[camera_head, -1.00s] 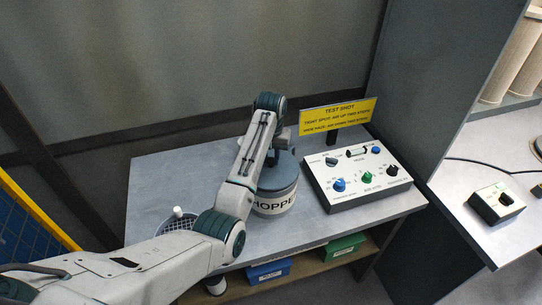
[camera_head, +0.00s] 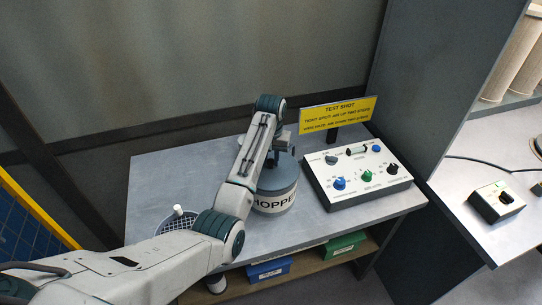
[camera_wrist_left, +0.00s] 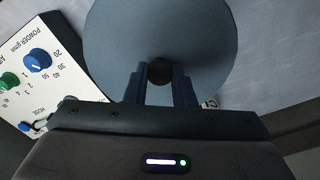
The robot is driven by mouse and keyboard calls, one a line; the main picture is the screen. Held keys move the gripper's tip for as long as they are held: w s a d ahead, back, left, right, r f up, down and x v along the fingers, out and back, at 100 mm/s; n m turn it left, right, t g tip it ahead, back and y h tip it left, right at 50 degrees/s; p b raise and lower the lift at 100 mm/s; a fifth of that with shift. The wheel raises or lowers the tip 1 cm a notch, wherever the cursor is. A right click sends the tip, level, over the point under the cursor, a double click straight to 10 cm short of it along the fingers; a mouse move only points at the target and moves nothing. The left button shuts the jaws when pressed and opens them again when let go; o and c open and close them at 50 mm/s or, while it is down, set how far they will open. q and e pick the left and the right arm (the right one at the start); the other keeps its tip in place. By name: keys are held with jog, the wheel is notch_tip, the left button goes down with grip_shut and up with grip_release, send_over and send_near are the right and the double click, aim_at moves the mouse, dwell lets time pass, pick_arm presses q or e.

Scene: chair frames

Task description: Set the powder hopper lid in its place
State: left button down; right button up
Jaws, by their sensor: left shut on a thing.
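The round blue-grey hopper lid (camera_head: 285,170) is over the top of the powder hopper (camera_head: 274,203), a pale can with a black HOPPER label. Part of both is hidden behind my left arm. I cannot tell whether the lid touches the rim all round. In the left wrist view the lid (camera_wrist_left: 160,30) is a wide disc with a dark round knob (camera_wrist_left: 160,73). My left gripper (camera_wrist_left: 160,84) is shut on that knob. My right gripper is in no view.
A control box (camera_head: 358,175) with coloured knobs stands right of the hopper, with a yellow sign (camera_head: 338,113) behind it. A grey mesh basket (camera_head: 178,221) with a white item is at the left. The table (camera_head: 165,175) is clear at the back left.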

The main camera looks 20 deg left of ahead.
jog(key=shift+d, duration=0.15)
pick_arm(q)
jog(key=c, duration=1.1)
grip_release()
jog(key=shift+c, duration=0.2)
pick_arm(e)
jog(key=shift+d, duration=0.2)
